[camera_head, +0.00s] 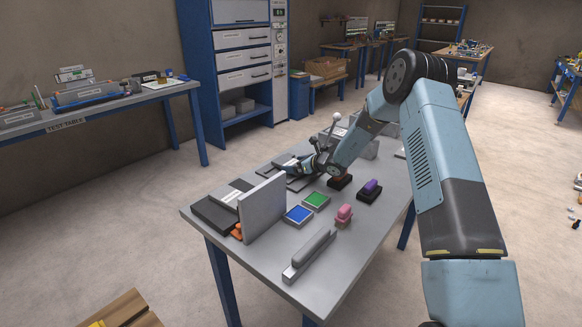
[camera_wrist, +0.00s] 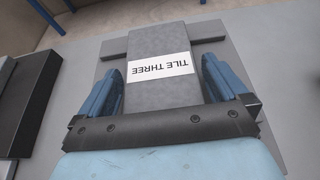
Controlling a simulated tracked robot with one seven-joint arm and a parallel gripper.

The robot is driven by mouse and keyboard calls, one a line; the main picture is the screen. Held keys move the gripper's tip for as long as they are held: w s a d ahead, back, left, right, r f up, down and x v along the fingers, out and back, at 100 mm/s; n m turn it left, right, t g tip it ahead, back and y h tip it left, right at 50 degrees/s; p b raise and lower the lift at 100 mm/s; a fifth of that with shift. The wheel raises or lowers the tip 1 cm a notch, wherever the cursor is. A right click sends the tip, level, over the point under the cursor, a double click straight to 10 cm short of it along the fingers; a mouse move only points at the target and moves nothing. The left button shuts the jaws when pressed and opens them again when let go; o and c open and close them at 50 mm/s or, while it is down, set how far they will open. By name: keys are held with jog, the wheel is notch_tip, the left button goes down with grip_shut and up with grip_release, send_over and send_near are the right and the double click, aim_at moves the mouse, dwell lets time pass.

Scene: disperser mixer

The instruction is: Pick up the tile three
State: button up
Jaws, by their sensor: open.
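The tile three (camera_wrist: 160,88) is a grey slab with a white label that reads "TILE THREE" upside down in the wrist view. My gripper (camera_wrist: 172,68) is open, with one blue finger on each side of the tile. Small gaps seem to show between the fingers and the tile's sides; I cannot tell whether either finger touches. In the head view my gripper (camera_head: 302,165) is low over the far left part of the workbench (camera_head: 292,270). There the gripper hides much of what lies under it, and I cannot read the tile's label.
A grey upright plate (camera_head: 263,208) stands left of my gripper. A blue pad (camera_head: 298,214), a green pad (camera_head: 316,201), a pink-topped object (camera_head: 344,213) and a purple-topped object (camera_head: 371,188) are in front. A grey handled tool (camera_head: 310,255) lies at the near end.

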jog(key=shift+w+a+f, duration=0.1)
jog(key=shift+w+a, duration=0.05)
jog(key=shift+c, duration=0.3)
jog(key=c, duration=1)
jog(key=shift+c, duration=0.6)
